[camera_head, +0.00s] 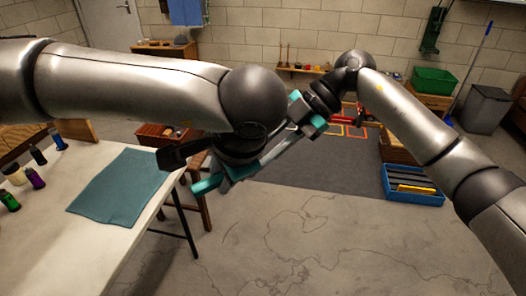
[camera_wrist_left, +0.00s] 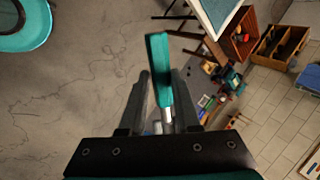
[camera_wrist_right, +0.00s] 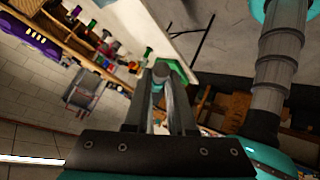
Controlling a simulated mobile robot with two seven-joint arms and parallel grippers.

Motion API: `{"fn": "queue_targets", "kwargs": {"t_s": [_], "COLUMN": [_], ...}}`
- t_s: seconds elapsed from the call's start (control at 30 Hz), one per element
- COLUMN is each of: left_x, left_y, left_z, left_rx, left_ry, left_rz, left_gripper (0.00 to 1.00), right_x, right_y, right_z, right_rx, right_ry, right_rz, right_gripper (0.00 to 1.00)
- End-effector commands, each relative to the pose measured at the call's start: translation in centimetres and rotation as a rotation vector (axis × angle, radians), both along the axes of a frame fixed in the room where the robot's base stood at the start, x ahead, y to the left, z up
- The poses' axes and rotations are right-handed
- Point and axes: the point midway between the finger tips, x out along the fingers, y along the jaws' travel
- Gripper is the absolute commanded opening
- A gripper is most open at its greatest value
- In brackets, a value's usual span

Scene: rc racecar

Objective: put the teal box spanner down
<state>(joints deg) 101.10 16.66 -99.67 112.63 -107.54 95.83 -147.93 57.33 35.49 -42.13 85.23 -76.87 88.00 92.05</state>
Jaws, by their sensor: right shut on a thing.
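The teal box spanner (camera_head: 207,184) shows in the head view as a teal bar sticking out below my left wrist. My left gripper (camera_wrist_left: 161,76) has its fingers either side of the spanner (camera_wrist_left: 159,70), with a gap visible, so they look open around it. My right gripper (camera_wrist_right: 163,76) is shut on a grey, round-ended piece that looks like part of the spanner. In the head view my right gripper (camera_head: 297,127) is close beside my left one. Both are above the floor, right of the table. My left arm hides part of the spanner.
A white table (camera_head: 110,245) stands at left, with a teal mat (camera_head: 126,187) on it and several small bottles (camera_head: 37,178) near its left edge. A blue crate (camera_head: 412,186) and a green bin (camera_head: 434,81) are at right. Open concrete floor lies in front.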

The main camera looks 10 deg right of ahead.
Motion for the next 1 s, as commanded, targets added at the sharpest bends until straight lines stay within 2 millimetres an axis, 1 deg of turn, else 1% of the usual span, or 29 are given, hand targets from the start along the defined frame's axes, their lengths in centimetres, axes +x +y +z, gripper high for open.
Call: {"fn": "queue_targets", "kwargs": {"t_s": [0.03,0.27,0.57,0.67,0.73,1.0], "left_x": [-0.1,0.0,-0.1,-0.5,-1.0,-3.5], "left_y": [-0.1,-0.1,-0.1,-0.3,-0.6,-1.9], "left_z": [-0.1,0.0,0.2,1.1,2.1,7.1], "left_rx": [-0.002,-0.002,-0.001,-0.003,-0.003,-0.003], "left_ry": [0.004,0.001,-0.002,-0.003,-0.004,-0.005], "left_rz": [-0.004,0.0,0.001,0.0,0.0,-0.002], "left_gripper": [0.35,0.61,0.61,0.61,0.61,0.61], "right_x": [0.1,0.0,0.0,0.0,0.0,0.0], "right_y": [0.0,0.0,0.0,0.0,0.0,0.0], "right_z": [0.1,0.1,0.1,0.0,0.0,0.0], "right_rx": [0.003,0.003,0.001,0.001,0.001,0.001], "right_ry": [-0.003,-0.001,0.0,0.0,0.0,0.0], "right_rz": [-0.003,-0.002,0.0,0.0,0.0,0.0], "right_gripper": [0.0,0.0,0.0,0.0,0.0,0.0]}}
